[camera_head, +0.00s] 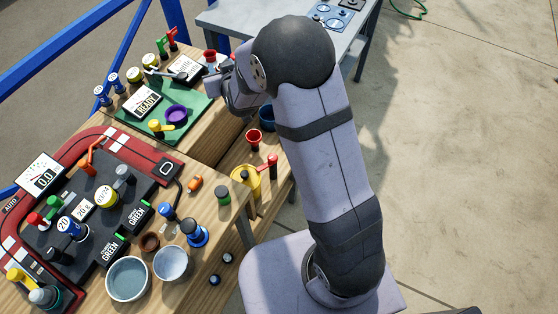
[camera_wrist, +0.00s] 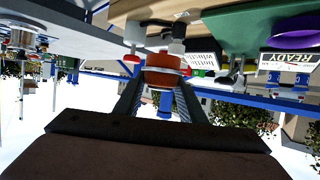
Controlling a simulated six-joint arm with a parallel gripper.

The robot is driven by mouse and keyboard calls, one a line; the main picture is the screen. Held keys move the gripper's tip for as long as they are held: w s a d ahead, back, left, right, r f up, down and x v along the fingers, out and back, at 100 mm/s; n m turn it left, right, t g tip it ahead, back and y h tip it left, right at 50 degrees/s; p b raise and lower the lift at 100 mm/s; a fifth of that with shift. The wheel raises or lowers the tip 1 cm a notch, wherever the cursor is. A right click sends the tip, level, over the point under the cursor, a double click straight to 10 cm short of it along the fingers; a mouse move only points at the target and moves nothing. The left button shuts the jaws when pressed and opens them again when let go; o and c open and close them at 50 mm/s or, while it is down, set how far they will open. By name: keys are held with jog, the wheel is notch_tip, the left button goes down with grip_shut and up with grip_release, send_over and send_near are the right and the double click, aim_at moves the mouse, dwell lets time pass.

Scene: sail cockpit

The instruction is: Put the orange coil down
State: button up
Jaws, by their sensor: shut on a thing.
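My gripper (camera_head: 230,88) is over the far part of the wooden bench in the head view, at the right edge of a green board. In the head view my wrist hides the coil. The wrist picture is tilted, and I cannot tell whether the coil touches the surface.
The green board (camera_head: 195,116) carries a READY display (camera_head: 142,103) and a purple ring (camera_head: 177,112). A red-edged panel (camera_head: 85,215) with several knobs lies nearer. A grey table (camera_head: 225,18) stands behind.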

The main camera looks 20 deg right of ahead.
jog(key=s+d+f+m+h+b, duration=0.15)
jog(key=d+f, duration=0.25)
jog(key=d, duration=0.6)
jog(key=d+f+m+h+b, duration=0.2)
jog(key=d+f+h, duration=0.15)
jog(key=d, duration=0.65)
jog(key=s+d+f+y+b, duration=0.1)
jog(key=s+d+f+b, duration=0.1)
jog(key=s+d+f, duration=0.4)
jog(key=s+d+f+b, duration=0.1)
jog(key=d+f+b, duration=0.15)
jog(key=d, duration=0.65)
jog(key=s+a+n+g+y, duration=0.1)
jog(key=s+a+n+y, duration=0.25)
jog(key=a, duration=0.45)
jog(key=s+a+n+g+y, duration=0.2)
jog(key=a+n+y, duration=0.25)
jog(key=a, duration=0.25)
jog(key=s+a+n+g+y, duration=0.1)
jog(key=s+a+n+y, duration=0.1)
jog(key=a+n+y, duration=0.45)
jog(key=shift+a+f+m+h, duration=0.3)
jog(key=shift+f+m, duration=0.15)
jog(key=shift+f, duration=0.5)
jog(key=shift+a+f+m+h, duration=0.2)
jog(key=shift+f+m+h, duration=0.25)
jog(key=shift+f, duration=0.55)
jog(key=shift+a+f+m+h, duration=0.25)
jog(key=shift+f+m, duration=0.25)
jog(key=shift+f, duration=0.45)
